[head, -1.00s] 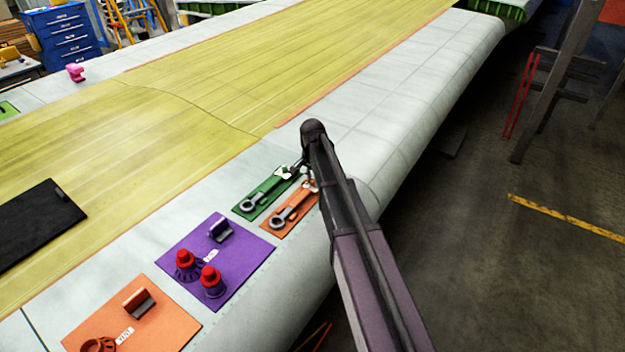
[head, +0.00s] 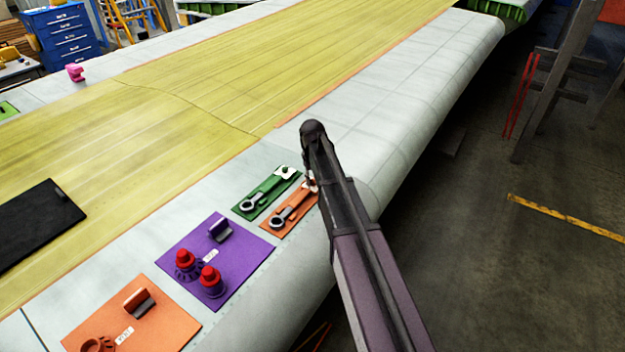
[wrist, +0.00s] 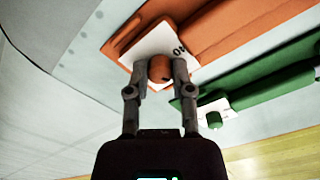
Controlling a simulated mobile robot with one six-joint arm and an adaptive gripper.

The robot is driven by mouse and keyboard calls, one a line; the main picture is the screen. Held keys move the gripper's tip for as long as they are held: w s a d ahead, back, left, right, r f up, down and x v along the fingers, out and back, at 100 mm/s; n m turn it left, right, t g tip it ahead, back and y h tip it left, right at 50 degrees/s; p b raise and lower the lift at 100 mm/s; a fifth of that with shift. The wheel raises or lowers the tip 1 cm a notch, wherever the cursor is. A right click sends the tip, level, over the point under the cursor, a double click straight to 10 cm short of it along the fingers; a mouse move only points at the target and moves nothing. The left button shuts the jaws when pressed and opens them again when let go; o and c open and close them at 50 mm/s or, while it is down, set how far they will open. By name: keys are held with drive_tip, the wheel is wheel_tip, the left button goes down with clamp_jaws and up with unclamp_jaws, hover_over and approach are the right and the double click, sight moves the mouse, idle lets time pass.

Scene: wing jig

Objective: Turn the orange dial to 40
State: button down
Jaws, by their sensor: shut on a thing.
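The orange dial (wrist: 160,69) is a small knob on a white card (wrist: 148,46) at the end of the orange plate (wrist: 118,47). The number 40 shows upside down on the card, just beside the knob in the wrist view. My gripper (wrist: 160,66) is shut on the dial, one finger on each side of it. I cannot read the dial's exact setting. In the head view the orange plate (head: 298,221) lies on the wing's near edge, and my arm hides most of the gripper and dial.
A green plate (head: 267,207) with its own green knob (wrist: 214,119) lies close beside the orange one. A purple plate (head: 236,285) with two red knobs and another orange plate (head: 172,335) lie nearer. The wing surface beyond is mostly clear.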

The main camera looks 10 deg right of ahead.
drive_tip(key=n, duration=1.2)
drive_tip(key=shift+n, duration=0.4)
drive_tip(key=shift+c, duration=2.4)
unclamp_jaws()
